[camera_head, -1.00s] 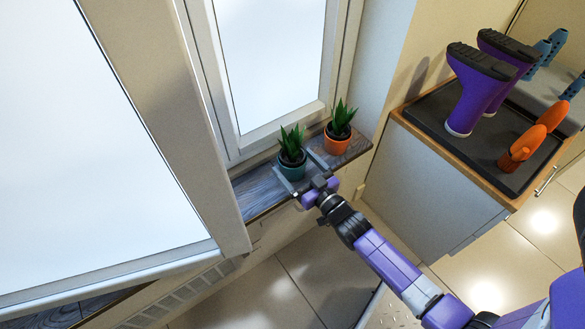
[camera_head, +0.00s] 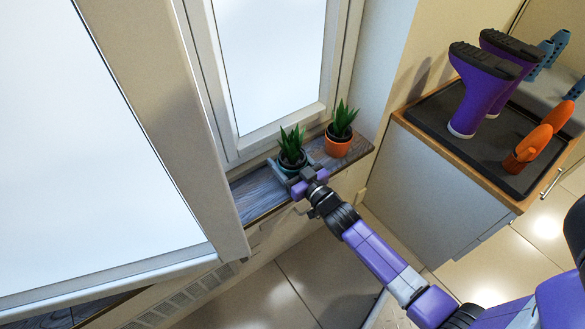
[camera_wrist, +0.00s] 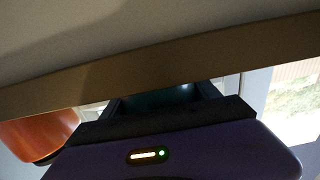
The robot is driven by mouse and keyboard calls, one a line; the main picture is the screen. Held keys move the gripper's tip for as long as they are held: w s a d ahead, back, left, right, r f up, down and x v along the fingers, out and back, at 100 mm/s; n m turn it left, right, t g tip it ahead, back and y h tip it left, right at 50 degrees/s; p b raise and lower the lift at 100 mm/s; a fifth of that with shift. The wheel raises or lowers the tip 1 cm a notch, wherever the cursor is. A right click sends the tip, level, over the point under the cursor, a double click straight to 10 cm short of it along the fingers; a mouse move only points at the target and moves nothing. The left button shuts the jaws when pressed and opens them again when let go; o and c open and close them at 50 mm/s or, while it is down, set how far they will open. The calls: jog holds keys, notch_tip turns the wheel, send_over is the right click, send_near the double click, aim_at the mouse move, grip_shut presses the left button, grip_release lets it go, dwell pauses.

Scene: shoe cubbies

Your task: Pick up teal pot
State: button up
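The teal pot (camera_head: 293,163) holds a spiky green plant and stands upright on the dark wooden windowsill. My gripper (camera_head: 291,168) is at the pot, with one finger at its left side and one at its right. The fingers hide the pot's lower front. In the wrist view, a dark teal surface (camera_wrist: 158,97) shows between the dark fingers of my gripper (camera_wrist: 160,103). I cannot tell whether the fingers press on the pot or leave a small gap.
An orange pot (camera_head: 338,145) with a similar plant stands close to the right on the sill (camera_head: 262,192). The window is right behind. A cabinet at the right bears a black tray (camera_head: 490,151) with purple boots (camera_head: 472,100) and an orange item (camera_head: 535,143).

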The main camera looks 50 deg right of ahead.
jog(key=c, duration=0.4)
jog(key=shift+o, duration=0.2)
jog(key=shift+r, duration=0.1)
notch_tip(320, 180, up, 20)
jog(key=p, duration=0.9)
